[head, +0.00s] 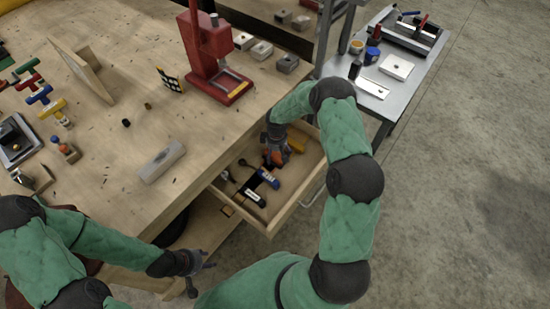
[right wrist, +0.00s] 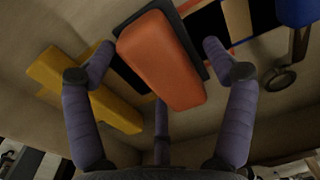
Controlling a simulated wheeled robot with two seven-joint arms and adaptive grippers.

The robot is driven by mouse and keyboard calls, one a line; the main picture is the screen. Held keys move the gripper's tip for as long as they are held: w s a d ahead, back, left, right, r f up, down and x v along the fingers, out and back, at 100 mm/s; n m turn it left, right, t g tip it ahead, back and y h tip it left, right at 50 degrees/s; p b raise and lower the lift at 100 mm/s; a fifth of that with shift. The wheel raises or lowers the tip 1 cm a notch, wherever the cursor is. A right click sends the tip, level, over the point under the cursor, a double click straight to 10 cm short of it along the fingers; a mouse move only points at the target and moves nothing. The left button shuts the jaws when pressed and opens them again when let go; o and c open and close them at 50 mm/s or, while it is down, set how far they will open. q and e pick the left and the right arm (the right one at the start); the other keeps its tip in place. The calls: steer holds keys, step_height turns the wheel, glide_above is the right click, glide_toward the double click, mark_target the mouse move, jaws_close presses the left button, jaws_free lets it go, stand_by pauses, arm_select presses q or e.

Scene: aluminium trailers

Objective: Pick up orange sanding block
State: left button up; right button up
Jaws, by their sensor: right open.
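The orange sanding block (right wrist: 165,60) has a dark base and lies in the open drawer (head: 305,183). In the right wrist view it sits between the spread fingers of my right gripper (right wrist: 158,66), with gaps on both sides. My right gripper (head: 273,152) is open and reaches down into the drawer in the head view, where it hides most of the block (head: 279,158). My left gripper (head: 199,272) is empty near the workbench's front edge, its fingers spread apart.
Beside the block lies a yellow piece (right wrist: 112,107), close to one finger. Blue and dark tools (head: 267,178) lie nearer the drawer's front left. The workbench (head: 110,150) borders the drawer, with a red press (head: 208,50) behind. A metal side table (head: 388,98) stands at the back right.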

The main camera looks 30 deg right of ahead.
mark_target(276, 154)
steer(key=shift+r, duration=0.1)
steer(key=c, duration=1.3)
steer(key=shift+r, duration=0.45)
steer(key=shift+c, duration=0.2)
step_height(276, 154, up, 3)
steer(key=shift+s+a+p, duration=0.15)
steer(key=shift+p, duration=0.65)
steer(key=s+a+r+p, duration=0.2)
steer(key=s+a+r, duration=0.5)
steer(key=s+r, duration=0.2)
steer(key=shift+s+a+p, duration=0.35)
steer(key=shift+s+a, duration=0.05)
steer(key=shift+s, duration=0.7)
